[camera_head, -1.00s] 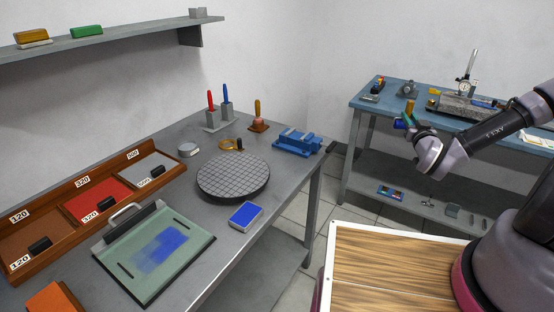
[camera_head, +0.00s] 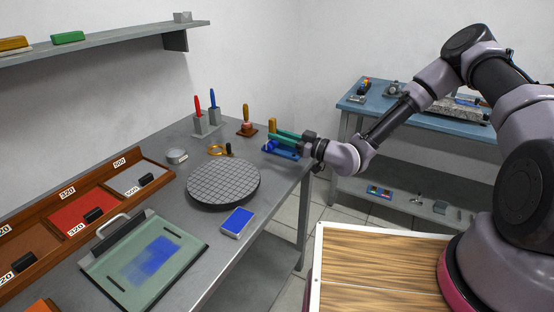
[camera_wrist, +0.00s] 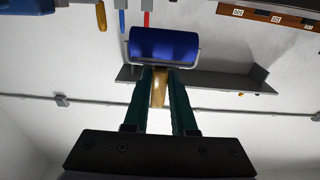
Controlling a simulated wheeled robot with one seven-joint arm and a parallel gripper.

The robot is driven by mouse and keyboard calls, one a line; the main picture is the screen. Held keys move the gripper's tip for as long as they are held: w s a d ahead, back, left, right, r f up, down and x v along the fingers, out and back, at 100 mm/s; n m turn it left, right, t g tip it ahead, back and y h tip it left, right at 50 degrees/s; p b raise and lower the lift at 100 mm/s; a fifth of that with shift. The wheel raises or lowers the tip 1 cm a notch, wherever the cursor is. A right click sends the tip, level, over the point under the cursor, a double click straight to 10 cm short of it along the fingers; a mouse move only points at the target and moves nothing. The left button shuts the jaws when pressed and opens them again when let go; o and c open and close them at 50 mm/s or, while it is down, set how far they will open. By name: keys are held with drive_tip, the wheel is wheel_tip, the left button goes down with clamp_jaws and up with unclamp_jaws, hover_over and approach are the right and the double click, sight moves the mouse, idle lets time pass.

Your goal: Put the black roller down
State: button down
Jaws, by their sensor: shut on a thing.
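My gripper (camera_head: 290,138) (camera_wrist: 160,85) is shut on the handle of a roller (camera_wrist: 163,44). The roller has a dark blue-looking cylinder in a wire frame and a tan handle, which shows between my green fingers. In the head view the tan handle end (camera_head: 272,125) stands up at my fingertips. The cylinder is hard to tell there from the blue vise-like block (camera_head: 287,153) at the grey bench's far right corner. My gripper is over or beside that block. I cannot tell whether the roller touches it.
The grey bench (camera_head: 185,218) holds a round gridded plate (camera_head: 223,183), a blue pad (camera_head: 237,222), a green-grey inked plate (camera_head: 190,237), a wooden tray rack (camera_head: 150,160) and a stand with red and blue handles (camera_head: 207,124).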

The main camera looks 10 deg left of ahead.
drive_tip(key=shift+d+f, duration=0.1)
drive_tip(key=shift+f, duration=3.3)
drive_tip(key=shift+f, duration=0.2)
drive_tip(key=c, duration=0.7)
unclamp_jaws()
drive_tip(key=shift+c, duration=0.2)
drive_tip(key=shift+r, duration=0.2)
drive_tip(key=r+v, duration=0.1)
drive_tip(key=v, duration=1.1)
drive_tip(key=shift+f, duration=0.5)
drive_tip(key=shift+d, duration=0.1)
